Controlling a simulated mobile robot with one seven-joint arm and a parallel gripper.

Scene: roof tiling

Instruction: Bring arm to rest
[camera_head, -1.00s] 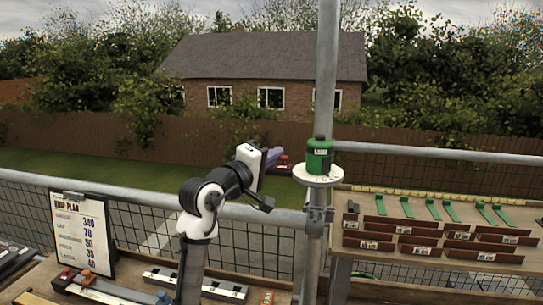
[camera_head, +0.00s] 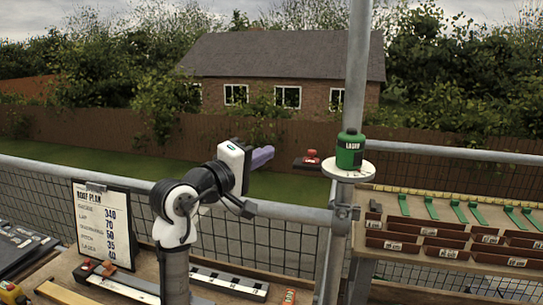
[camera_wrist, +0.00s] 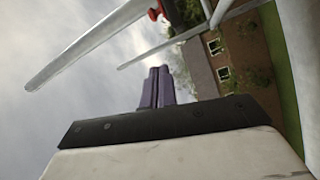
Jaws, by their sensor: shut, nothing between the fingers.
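My gripper (camera_head: 262,157) is raised in front of the fence, above the workbench, with its purple fingers pointing right. In the wrist view the two purple fingers (camera_wrist: 156,86) lie side by side against the sky, shut with nothing between them. My arm is bent, with the white and black wrist at the top. No object hangs from the gripper.
A scaffold pole (camera_head: 353,90) stands right of my gripper, carrying a green device (camera_head: 350,150) on a white disc (camera_head: 346,171). A red-and-black tool (camera_head: 310,160) is beside it. A roof plan board (camera_head: 103,225) stands left. Brown tiles (camera_head: 440,243) and green strips lie right.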

